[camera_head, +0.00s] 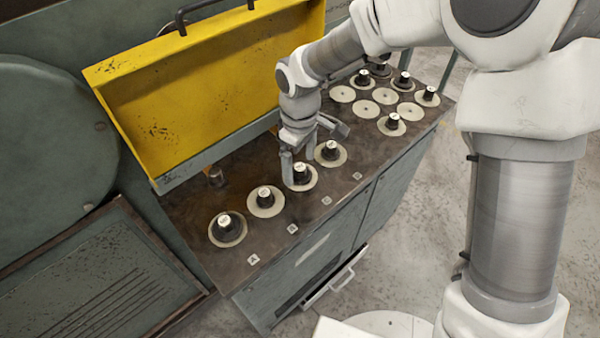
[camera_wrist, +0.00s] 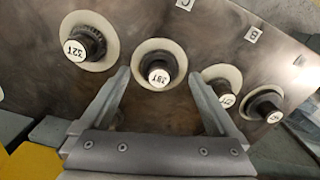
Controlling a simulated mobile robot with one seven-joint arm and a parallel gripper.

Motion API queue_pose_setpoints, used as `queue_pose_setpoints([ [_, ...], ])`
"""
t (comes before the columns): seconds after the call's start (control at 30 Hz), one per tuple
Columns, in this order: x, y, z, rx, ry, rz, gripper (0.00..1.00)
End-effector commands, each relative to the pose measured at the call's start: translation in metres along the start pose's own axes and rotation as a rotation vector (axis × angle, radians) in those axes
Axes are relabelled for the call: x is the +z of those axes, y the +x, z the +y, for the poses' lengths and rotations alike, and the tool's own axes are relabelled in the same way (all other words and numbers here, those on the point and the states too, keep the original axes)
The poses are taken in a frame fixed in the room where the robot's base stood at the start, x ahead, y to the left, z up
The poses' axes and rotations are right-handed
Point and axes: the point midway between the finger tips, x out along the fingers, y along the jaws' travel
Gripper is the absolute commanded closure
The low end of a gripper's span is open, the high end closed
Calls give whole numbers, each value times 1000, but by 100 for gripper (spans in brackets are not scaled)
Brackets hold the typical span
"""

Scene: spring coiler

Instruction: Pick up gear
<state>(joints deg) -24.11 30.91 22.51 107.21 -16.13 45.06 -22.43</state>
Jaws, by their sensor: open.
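My gripper (camera_head: 298,170) points down over the row of dark gears with white-labelled tops on the machine's dark top. In the wrist view my gripper (camera_wrist: 158,80) is open, with one finger on each side of the third gear (camera_wrist: 160,70). This gear sits upright on a pale round disc near the C tag, and its label is upside down and hard to read. Its top also shows beside my fingers in the head view (camera_head: 301,173). I cannot tell whether the fingers reach down to its height. Nothing is held.
A gear marked 32T (camera_wrist: 85,47) stands to the left in the wrist view. Two more gears (camera_wrist: 222,95) (camera_wrist: 265,107) stand close by the right finger. A raised yellow cover (camera_head: 205,80) rises behind the row. More gears and empty discs (camera_head: 366,109) are at the far end.

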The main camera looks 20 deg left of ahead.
Motion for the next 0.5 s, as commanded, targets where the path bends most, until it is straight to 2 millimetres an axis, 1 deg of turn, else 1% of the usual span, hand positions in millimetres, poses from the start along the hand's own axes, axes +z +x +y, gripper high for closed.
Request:
queue_pose_setpoints([
  [0.03, 0, 9, 0, -1, 0, -1, 5],
  [0.1, 0, 15, 0, -1, 1, -1, 5],
  [0.2, 0, 18, 1, 0, 2, 1, 5],
  [0.37, 0, 18, 1, 1, 2, 1, 5],
  [0.4, 0, 18, 1, 1, 2, 1, 6],
  [0.47, 0, 18, 1, 1, 2, 1, 17],
  [0.5, 0, 17, 1, 1, 2, 1, 24],
])
